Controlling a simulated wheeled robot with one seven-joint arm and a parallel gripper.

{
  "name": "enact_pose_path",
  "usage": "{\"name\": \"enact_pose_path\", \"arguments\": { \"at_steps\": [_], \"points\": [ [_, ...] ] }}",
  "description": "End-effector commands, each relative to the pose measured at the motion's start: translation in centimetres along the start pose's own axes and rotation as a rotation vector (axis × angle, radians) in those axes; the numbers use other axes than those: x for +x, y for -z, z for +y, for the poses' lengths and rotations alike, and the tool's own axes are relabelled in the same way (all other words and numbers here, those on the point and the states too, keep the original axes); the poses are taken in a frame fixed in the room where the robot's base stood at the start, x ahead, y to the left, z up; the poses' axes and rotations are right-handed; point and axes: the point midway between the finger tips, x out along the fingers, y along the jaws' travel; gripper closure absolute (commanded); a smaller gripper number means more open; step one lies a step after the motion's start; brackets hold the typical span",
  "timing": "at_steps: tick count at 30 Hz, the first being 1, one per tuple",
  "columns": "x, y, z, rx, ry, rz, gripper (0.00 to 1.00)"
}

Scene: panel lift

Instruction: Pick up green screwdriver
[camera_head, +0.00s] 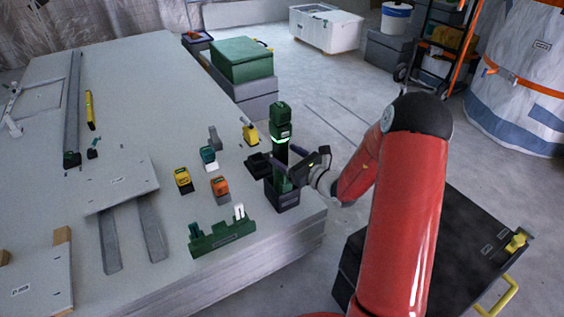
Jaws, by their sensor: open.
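The green screwdriver (280,120) stands upright, green and black with a bright green band, near the right edge of the panel stack. Its lower end goes down into a dark holder (284,199). My gripper (285,164) comes in from the right at the screwdriver's lower body, below the bright band. The jaws are open. Whether a finger touches the screwdriver cannot be told. The gripper hides part of the lower body.
Small yellow (183,179) and orange (220,187) tools and a green rack (221,238) stand left of the holder. A loose board (120,186) lies farther left. A green case (241,60) stands behind. A black cart (440,245) is at right.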

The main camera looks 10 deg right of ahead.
Motion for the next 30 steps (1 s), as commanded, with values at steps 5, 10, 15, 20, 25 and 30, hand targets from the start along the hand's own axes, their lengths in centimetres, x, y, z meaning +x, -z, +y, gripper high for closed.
{"name": "enact_pose_path", "arguments": {
  "at_steps": [5, 10, 15, 20, 25, 30],
  "points": [
    [2.4, -0.2, 0.0, 0.001, -0.003, 0.000, 0.32],
    [2.9, -0.2, -0.1, 0.000, -0.001, 0.000, 0.32],
    [2.9, -0.2, 0.0, 0.000, -0.002, 0.000, 0.38],
    [2.9, -0.2, 0.0, 0.000, -0.002, 0.000, 0.59],
    [2.9, -0.2, 0.0, 0.000, -0.002, 0.000, 0.81],
    [2.9, -0.2, 0.0, 0.000, -0.002, 0.000, 1.00]
  ]
}}
